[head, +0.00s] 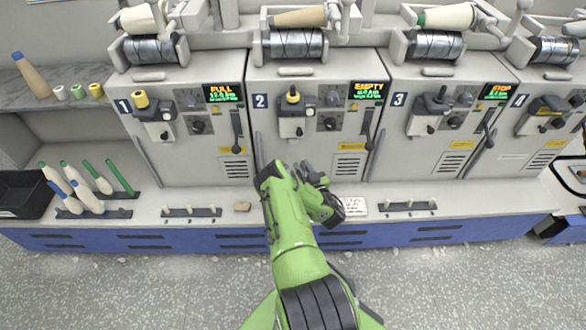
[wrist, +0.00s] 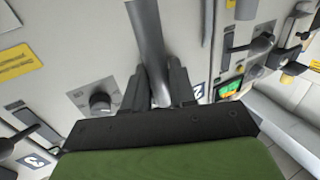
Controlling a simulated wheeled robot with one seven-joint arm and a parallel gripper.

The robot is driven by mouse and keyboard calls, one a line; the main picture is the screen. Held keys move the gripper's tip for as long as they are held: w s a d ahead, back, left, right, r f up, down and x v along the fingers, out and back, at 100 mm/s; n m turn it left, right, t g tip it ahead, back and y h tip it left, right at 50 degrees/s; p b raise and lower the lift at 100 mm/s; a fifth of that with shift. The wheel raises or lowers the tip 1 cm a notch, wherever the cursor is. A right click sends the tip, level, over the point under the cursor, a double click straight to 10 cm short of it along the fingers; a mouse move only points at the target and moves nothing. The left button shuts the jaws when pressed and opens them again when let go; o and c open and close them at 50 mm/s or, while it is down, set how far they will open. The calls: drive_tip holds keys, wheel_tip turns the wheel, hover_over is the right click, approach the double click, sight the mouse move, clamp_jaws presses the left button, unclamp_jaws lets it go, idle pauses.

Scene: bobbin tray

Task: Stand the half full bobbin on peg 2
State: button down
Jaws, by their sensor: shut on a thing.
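My gripper (wrist: 157,75) is in the wrist view, its two black fingers closed around a slim grey bar (wrist: 147,32). What the bar belongs to is unclear. In the head view my green arm reaches to the lower front of machine 2 (head: 305,152) and mostly hides the gripper. Machine 2 has a short peg with a yellow top (head: 293,97), and its screen (head: 368,91) reads EMPTY. Blue-tipped white bobbins (head: 86,198) and green-tipped white ones (head: 98,180) lean in a rack at the left. I cannot tell which bobbin is half full.
Pegged racks stand on the ledge, one left of my arm (head: 191,212) and one right (head: 409,209). A small brown block (head: 242,207) and a white card (head: 356,207) lie there too. A black bin (head: 22,193) is far left. Levers and knobs stick out of the machine fronts.

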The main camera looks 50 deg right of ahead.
wheel_tip(320, 180, down, 6)
drive_tip(key=b, duration=0.4)
drive_tip(key=shift+w+r+b, duration=0.1)
drive_tip(key=shift+r+b, duration=0.15)
drive_tip(key=shift+b, duration=0.15)
drive_tip(key=shift+r+p, duration=0.15)
drive_tip(key=shift+p, duration=0.35)
drive_tip(key=shift+f+b, duration=0.55)
drive_tip(key=shift+f, duration=0.15)
idle(0.4)
drive_tip(key=c, duration=1.2)
unclamp_jaws()
drive_tip(key=shift+a, duration=0.1)
